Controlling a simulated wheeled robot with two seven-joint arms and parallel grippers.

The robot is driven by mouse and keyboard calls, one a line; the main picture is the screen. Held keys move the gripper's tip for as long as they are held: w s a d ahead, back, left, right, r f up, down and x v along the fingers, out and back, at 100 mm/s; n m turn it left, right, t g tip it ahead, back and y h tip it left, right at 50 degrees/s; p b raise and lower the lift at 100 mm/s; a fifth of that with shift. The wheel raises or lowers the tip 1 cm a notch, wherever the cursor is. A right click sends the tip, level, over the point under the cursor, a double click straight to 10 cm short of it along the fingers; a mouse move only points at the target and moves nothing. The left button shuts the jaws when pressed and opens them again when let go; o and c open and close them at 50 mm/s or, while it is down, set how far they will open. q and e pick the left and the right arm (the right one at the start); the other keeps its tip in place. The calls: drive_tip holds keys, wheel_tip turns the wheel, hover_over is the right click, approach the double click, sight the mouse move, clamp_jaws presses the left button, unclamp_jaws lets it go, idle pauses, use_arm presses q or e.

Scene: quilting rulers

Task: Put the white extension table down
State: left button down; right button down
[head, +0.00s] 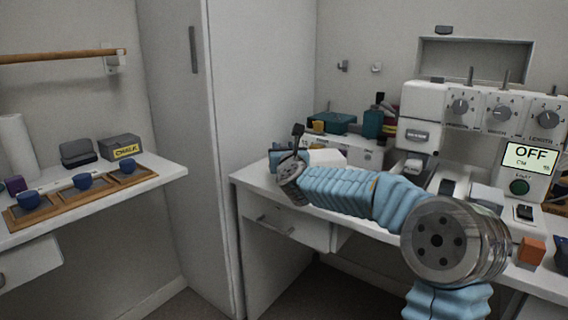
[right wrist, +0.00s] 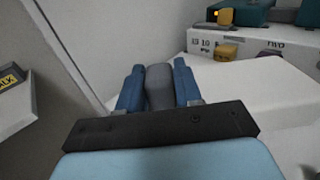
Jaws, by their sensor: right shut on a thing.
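My right gripper (right wrist: 158,85) has its two blue fingers closed on a grey round-topped piece (right wrist: 158,92) in the right wrist view. In the head view the right gripper (head: 277,160) is small, over the left end of the sewing table. A plain white slab (right wrist: 255,85), which looks like the white extension table, lies just right of the fingers. It also shows in the head view (head: 326,158), partly behind my arm. I cannot tell whether the grey piece is joined to it. My left gripper is out of view.
The white sewing table (head: 258,184) carries a labelled white box (head: 360,152) behind the slab and a machine with dials (head: 505,112) at right. A tall white cabinet (head: 185,120) stands left of it. A side shelf holds wooden trays (head: 90,198) with blue cups.

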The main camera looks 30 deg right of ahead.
drive_tip(key=f, duration=0.3)
drive_tip(key=shift+w+d, duration=0.2)
drive_tip(key=shift+w, duration=0.05)
drive_tip(key=shift+f, duration=0.3)
drive_tip(key=shift+b, duration=0.3)
drive_tip(key=shift+f, duration=0.1)
drive_tip(key=c, duration=0.8)
unclamp_jaws()
drive_tip(key=shift+o, duration=0.2)
drive_tip(key=shift+s+a, duration=0.15)
drive_tip(key=shift+s, duration=0.1)
drive_tip(key=b+v, duration=0.3)
drive_tip(key=v, duration=0.8)
drive_tip(key=shift+s, duration=0.25)
